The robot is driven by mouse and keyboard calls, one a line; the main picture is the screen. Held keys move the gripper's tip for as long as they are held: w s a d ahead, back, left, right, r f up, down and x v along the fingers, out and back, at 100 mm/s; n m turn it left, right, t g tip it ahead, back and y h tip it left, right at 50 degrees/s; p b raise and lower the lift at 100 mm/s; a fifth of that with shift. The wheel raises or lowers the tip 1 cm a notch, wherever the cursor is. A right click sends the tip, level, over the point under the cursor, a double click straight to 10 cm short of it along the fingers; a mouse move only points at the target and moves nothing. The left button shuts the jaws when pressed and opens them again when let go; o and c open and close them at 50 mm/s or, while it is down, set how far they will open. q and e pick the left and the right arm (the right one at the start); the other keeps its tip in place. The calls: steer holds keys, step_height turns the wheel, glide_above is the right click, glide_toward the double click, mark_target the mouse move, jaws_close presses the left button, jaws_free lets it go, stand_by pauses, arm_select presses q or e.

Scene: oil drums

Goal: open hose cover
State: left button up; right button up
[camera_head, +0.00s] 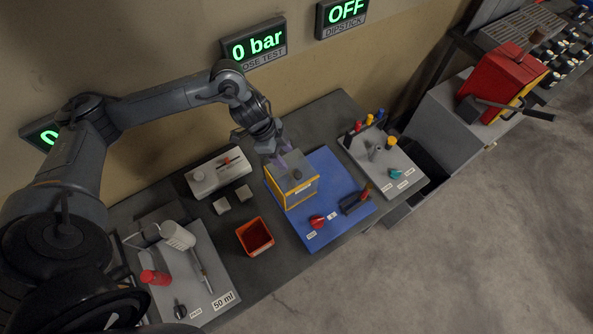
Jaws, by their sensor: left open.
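A grey box with a yellow-edged front (300,193) stands on the blue board (335,180) in the middle of the bench; it may be the hose cover, but I cannot read its label. Its top is grey with a small dark knob. My left gripper (280,160) comes down from the upper left and is open at the box's back left top edge. I cannot tell whether its fingers touch the box. My right gripper does not show.
An orange bin (255,236) and a grey device (218,173) stand left of the blue board. A red knob (317,221) and a dark block (354,203) sit on the board. A grey panel (383,160) with coloured parts is to the right. Wall displays read "0 bar" and "OFF".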

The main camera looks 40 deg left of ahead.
mark_target(298, 174)
arm_select(q)
steer(key=x, duration=0.9)
steer(key=shift+d+f+p, duration=0.15)
steer(key=shift+f+p, duration=0.15)
steer(key=shift+p, duration=0.1)
steer(key=shift+c, duration=0.3)
jaws_close()
